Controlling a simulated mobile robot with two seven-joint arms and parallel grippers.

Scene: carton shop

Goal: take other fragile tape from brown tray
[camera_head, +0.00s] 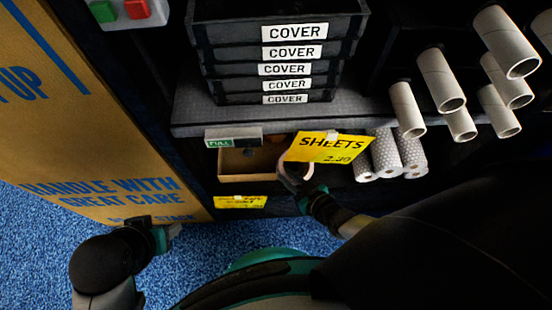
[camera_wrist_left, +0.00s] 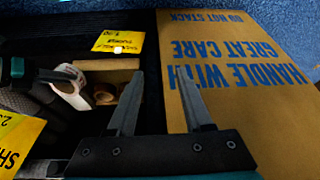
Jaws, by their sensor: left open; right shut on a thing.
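My right gripper (camera_head: 290,176) is shut on a white tape roll (camera_head: 304,172) at the right edge of the brown tray (camera_head: 222,177). The tray also shows in the left wrist view (camera_wrist_left: 128,64), with the held white roll (camera_wrist_left: 70,92) at its left side. Brown rolls (camera_wrist_left: 104,94) lie inside the tray; any print on them is too small to read. My left gripper (camera_head: 172,231) is open and empty, in front of the large carton and away from the tray. Its open fingers show in the left wrist view (camera_wrist_left: 161,105).
A large printed carton (camera_head: 80,120) stands at the left. A yellow SHEETS card (camera_head: 325,148) hangs beside the tray, with bubble-wrap rolls (camera_head: 385,155) to its right. Stacked black COVER trays (camera_head: 235,60) and cardboard tubes (camera_head: 440,80) are above. A shelf edge (camera_head: 215,129) overhangs the tray.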

